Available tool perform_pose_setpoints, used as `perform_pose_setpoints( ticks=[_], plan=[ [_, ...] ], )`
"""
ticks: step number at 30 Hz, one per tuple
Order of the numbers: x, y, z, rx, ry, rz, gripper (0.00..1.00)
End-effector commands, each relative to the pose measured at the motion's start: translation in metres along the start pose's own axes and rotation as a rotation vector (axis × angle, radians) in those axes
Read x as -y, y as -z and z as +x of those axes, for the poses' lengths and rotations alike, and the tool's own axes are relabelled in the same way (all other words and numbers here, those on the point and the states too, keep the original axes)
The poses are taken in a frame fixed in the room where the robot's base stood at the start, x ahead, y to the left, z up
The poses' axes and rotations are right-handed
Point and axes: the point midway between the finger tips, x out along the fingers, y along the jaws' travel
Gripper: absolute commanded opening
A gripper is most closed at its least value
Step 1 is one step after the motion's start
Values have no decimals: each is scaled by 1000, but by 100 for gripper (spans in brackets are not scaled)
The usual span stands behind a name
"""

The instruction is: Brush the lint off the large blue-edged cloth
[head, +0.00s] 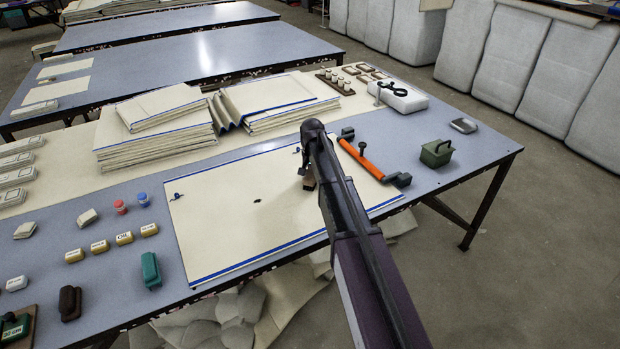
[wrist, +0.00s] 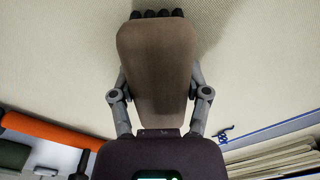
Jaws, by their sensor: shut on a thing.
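The large cream cloth with blue edges (head: 225,235) lies flat on the near table. A small dark tuft of lint (head: 257,201) is near its middle. Blue marks sit near its left edge (head: 177,196) and at its far right corner (head: 297,150); one blue mark also shows in the wrist view (wrist: 224,134). My gripper (head: 309,172) is over the right part of the cloth, right of the dark tuft. In the wrist view my gripper (wrist: 158,88) is shut on a brown brush (wrist: 156,50). I cannot tell whether the brush touches the cloth; its underside is hidden.
Folded cloth stacks (head: 155,130) stand behind the cloth. An orange-handled tool (head: 361,160) lies close to the right of my gripper, with a green box (head: 436,153) beyond. A teal brush-like block (head: 150,270) and several small labelled blocks (head: 124,238) lie on the left.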

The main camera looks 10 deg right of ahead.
Motion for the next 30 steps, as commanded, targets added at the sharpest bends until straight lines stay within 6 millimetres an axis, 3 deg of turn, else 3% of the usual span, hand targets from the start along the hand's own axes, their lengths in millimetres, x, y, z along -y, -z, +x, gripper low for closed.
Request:
perform_pose_setpoints(
  ticks=[11,30],
  plan=[
    [-1,1,-5,-2,-2,1,23],
    [0,0,-51,-1,-1,0,23]
  ],
)
